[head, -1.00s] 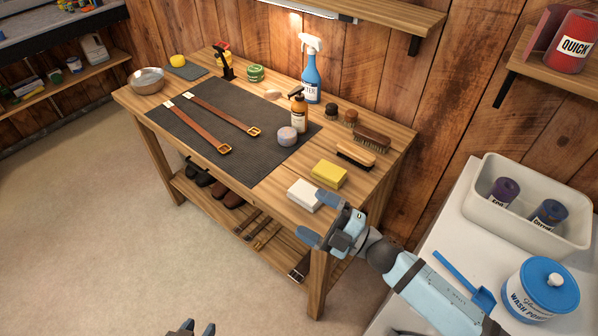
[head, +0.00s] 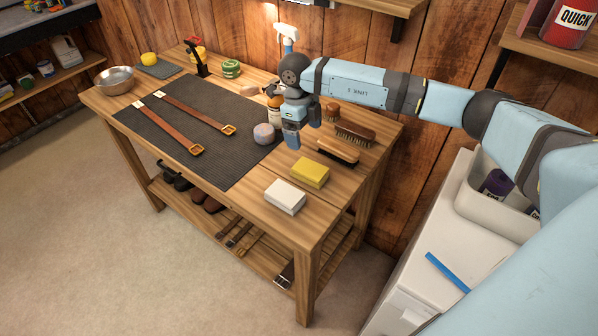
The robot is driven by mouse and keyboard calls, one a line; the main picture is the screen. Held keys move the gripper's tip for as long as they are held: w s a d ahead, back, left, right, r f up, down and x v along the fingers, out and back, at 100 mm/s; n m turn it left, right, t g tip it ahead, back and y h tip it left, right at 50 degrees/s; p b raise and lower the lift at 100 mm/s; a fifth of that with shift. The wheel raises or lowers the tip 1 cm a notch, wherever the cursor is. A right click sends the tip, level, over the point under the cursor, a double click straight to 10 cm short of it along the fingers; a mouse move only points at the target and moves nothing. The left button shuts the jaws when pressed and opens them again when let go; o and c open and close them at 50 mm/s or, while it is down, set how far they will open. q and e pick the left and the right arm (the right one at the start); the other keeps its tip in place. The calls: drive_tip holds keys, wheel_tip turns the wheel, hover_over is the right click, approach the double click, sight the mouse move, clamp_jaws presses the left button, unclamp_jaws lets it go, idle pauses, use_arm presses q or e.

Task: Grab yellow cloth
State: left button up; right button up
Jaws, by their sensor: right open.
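The yellow cloth (head: 311,172) is a folded block lying on the right part of the wooden workbench (head: 240,210), just behind a folded white cloth (head: 285,196). My right gripper (head: 302,128) is open and hangs above the bench, fingers pointing down, beyond the yellow cloth and a little to its left in the picture. It is apart from the cloth and I see nothing held in it. My left gripper is out of view.
Brushes (head: 354,134) lie behind the yellow cloth. A grey round tin (head: 264,134) stands on the dark mat (head: 190,115), left of my gripper. Bare wood lies around the cloths.

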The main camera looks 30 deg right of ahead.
sight(310, 168)
drive_tip(key=f, duration=0.5)
drive_tip(key=s+f, duration=0.1)
drive_tip(key=f, duration=0.1)
drive_tip(key=shift+s+d+f+p, duration=0.1)
drive_tip(key=shift+d+f+p, duration=0.1)
drive_tip(key=shift+f+p, duration=0.15)
drive_tip(key=shift+s+d+f+p, duration=0.1)
drive_tip(key=shift+s+f+p, duration=0.05)
drive_tip(key=shift+f, duration=0.75)
drive_tip(key=shift+s+d+f+p, duration=0.1)
drive_tip(key=shift+f+p, duration=0.1)
drive_tip(key=shift+f, duration=0.65)
drive_tip(key=shift+s+d+f+p, duration=0.1)
drive_tip(key=shift+s+f+p, duration=0.05)
drive_tip(key=shift+f, duration=0.75)
drive_tip(key=shift+a, duration=0.1)
drive_tip(key=c, duration=1)
